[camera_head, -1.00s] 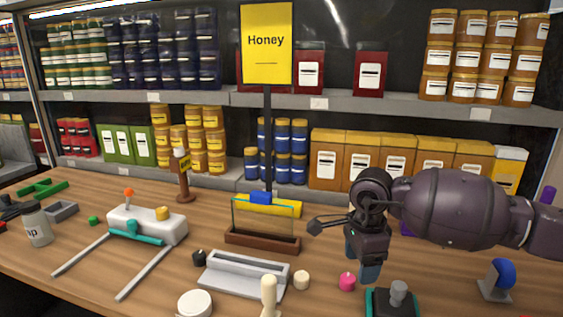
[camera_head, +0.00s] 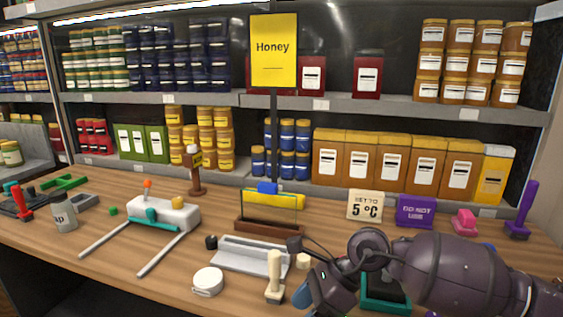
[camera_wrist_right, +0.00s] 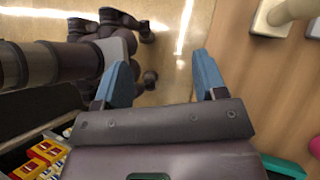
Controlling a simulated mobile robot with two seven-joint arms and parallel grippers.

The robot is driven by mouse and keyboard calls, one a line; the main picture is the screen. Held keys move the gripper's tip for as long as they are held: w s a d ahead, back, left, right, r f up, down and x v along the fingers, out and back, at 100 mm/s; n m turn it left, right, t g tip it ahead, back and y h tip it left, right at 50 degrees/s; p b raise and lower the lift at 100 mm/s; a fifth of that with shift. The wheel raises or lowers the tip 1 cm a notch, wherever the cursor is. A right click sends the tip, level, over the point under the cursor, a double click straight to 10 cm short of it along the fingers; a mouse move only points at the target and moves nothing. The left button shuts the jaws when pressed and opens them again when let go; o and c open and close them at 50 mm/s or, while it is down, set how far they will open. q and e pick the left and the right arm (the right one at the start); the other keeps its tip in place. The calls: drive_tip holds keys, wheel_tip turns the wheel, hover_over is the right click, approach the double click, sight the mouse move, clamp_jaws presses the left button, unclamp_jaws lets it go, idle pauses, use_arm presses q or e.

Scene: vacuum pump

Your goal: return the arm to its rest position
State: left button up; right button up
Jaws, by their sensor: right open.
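My right arm comes in from the right in the head view and lies low over the front of the wooden table (camera_head: 120,215). Its gripper (camera_head: 318,290) is at the bottom of the view, pointing down and left, right of the cream-handled stamp-like tool (camera_head: 274,275). In the right wrist view the two blue fingers of this gripper (camera_wrist_right: 163,72) are apart with nothing between them. They point past the table edge over the shiny floor. My left gripper is in neither view.
Stocked shelves (camera_head: 330,108) line the back. A purple sign (camera_head: 416,211) stands behind the arm.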

drive_tip(key=s+a+r+m+t+y, duration=0.4)
drive_tip(key=a+r+m+y, duration=0.25)
drive_tip(key=m+y, duration=0.4)
drive_tip(key=w+d+f+m+t+h, duration=0.1)
drive_tip(key=d+f+m+t+h, duration=0.3)
drive_tip(key=d+m+t+h, duration=0.85)
drive_tip(key=d+f+m+t+h, duration=0.2)
drive_tip(key=d+f+m+h, duration=0.45)
drive_tip(key=m, duration=1.35)
drive_tip(key=s+d+f+m+g, duration=0.4)
drive_tip(key=s+g, duration=0.1)
drive_tip(key=s, duration=0.3)
drive_tip(key=s+d+f+m+g, duration=0.3)
drive_tip(key=s+f+g, duration=0.1)
drive_tip(key=s, duration=0.4)
drive_tip(key=s+d+f+m+g, duration=0.4)
drive_tip(key=s+f+g, duration=0.1)
drive_tip(key=s, duration=0.3)
drive_tip(key=w+f+n+t, duration=0.1)
drive_tip(key=w+f+t, duration=0.6)
drive_tip(key=f+t, duration=0.1)
drive_tip(key=shift+w+a+f+t, duration=0.2)
drive_tip(key=shift+f+t, duration=0.15)
drive_tip(key=shift+f, duration=0.25)
